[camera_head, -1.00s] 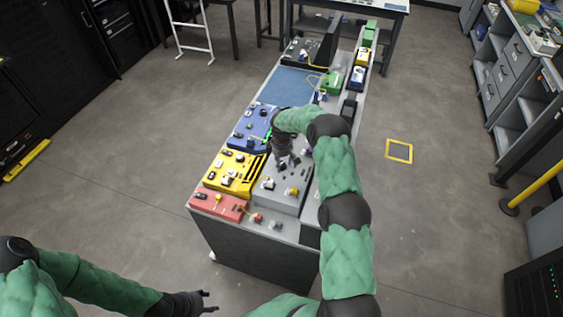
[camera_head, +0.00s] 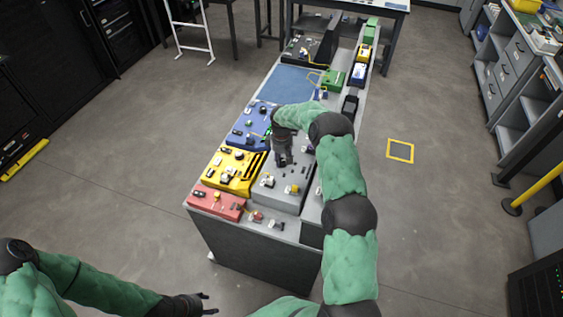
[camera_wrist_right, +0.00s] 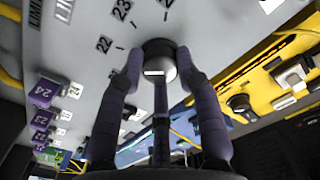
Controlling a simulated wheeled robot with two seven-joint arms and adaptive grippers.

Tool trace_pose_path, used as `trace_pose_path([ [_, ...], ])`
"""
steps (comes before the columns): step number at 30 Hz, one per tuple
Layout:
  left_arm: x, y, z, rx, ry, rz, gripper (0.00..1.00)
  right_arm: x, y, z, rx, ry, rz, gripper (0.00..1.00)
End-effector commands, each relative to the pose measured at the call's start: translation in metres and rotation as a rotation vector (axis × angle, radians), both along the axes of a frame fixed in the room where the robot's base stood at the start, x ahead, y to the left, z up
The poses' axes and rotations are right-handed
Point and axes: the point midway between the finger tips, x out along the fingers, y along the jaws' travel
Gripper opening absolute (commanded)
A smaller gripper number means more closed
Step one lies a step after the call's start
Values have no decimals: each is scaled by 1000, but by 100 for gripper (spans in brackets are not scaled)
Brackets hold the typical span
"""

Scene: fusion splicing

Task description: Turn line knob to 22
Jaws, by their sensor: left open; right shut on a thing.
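The line knob (camera_wrist_right: 158,62) is a dark round knob with a silver face and a white mark, on the grey panel (camera_head: 290,203). In the right wrist view it sits between the fingertips of my right gripper (camera_wrist_right: 155,78), which is shut on it. The printed numbers 22 and 23 show on the panel just left of and above the knob. In the head view my right gripper (camera_head: 282,160) points down at the grey panel and hides the knob. My left gripper (camera_head: 205,304) is open and empty, low in the picture, away from the bench.
Purple numbered blocks (camera_wrist_right: 44,92) stand on the grey panel at the left of the wrist view. Open floor (camera_head: 120,150) lies left of the bench.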

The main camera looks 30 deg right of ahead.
Motion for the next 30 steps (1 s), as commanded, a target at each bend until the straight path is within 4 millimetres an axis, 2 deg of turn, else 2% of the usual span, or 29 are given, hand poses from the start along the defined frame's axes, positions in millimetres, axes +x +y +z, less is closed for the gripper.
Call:
trace_pose_path([
  [3, 0, 0, -9, 0, 0, 0, 50, 0, 0, -2, 0, -1, -87, 2],
  [12, 0, 0, -19, 0, 0, 0, 50, 0, 0, -1, 0, 0, -258, 2],
  [30, 0, 0, -22, 0, 0, 0, 50, 0, 1, 0, 1, 1, -328, 2],
])
